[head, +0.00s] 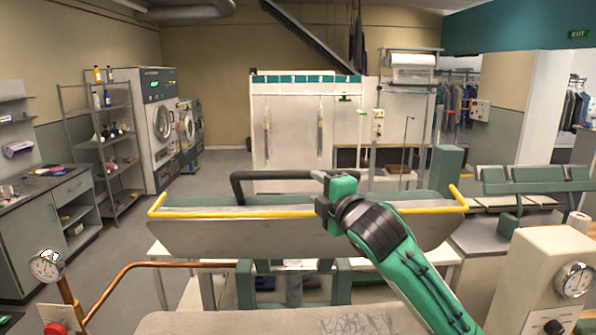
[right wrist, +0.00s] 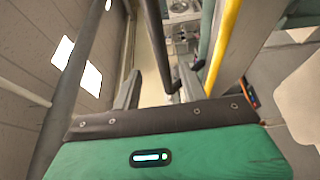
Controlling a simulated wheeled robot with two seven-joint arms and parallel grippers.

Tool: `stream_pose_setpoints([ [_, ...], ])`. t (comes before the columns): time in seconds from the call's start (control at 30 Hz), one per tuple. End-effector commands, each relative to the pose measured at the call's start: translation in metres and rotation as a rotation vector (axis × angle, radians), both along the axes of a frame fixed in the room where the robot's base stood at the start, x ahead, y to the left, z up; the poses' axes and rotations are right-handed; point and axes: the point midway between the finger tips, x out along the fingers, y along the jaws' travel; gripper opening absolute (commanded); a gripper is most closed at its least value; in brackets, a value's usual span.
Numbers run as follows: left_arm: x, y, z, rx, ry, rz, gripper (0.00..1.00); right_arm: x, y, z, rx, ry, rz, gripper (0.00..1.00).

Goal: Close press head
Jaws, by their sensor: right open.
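The press head (head: 250,236) is raised above the pale padded lower bed (head: 200,322), with a yellow rail (head: 240,213) along its edge. A black bar handle (head: 262,175) rises at its far side. My right gripper (head: 322,188) is at the right end of this handle. In the right wrist view, the open fingers (right wrist: 160,88) stand on either side of the black handle (right wrist: 156,45), and the yellow rail (right wrist: 222,45) runs to their right. I cannot tell whether a finger touches the bar. My left gripper is not in view.
A copper pipe (head: 130,268) and a gauge (head: 46,266) stand at the left front. A control box (head: 535,275) with a gauge is at the right front. Another press (head: 530,190) stands to the right. The floor (head: 215,190) beyond the press at the left is clear.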

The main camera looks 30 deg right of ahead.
Motion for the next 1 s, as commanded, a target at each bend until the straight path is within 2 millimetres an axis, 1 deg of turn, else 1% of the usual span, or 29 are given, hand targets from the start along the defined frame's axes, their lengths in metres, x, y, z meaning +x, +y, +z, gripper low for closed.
stream_pose_setpoints([
  [0.03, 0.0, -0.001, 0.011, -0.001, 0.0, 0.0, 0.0, 0.012, -0.002, 0.005, 0.007, 0.003, 0.0, 0.43],
  [0.2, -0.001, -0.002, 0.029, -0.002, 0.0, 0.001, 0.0, 0.049, -0.007, 0.005, 0.007, 0.004, 0.0, 0.43],
  [0.4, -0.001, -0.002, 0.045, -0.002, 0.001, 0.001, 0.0, 0.082, -0.013, 0.003, 0.005, 0.003, 0.0, 0.43],
  [0.5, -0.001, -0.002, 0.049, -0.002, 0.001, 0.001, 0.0, 0.093, -0.014, 0.003, 0.004, 0.001, 0.0, 0.43],
  [0.7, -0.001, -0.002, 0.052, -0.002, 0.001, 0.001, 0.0, 0.102, -0.016, 0.001, 0.002, 0.001, 0.0, 0.43],
  [0.93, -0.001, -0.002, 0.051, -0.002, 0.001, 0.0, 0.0, 0.102, -0.016, 0.0, 0.002, 0.001, 0.0, 0.43],
  [0.97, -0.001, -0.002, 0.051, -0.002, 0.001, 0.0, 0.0, 0.102, -0.016, 0.0, 0.002, 0.001, 0.0, 0.39],
  [1.0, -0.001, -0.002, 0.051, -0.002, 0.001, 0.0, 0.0, 0.102, -0.016, 0.0, 0.002, 0.001, 0.0, 0.31],
])
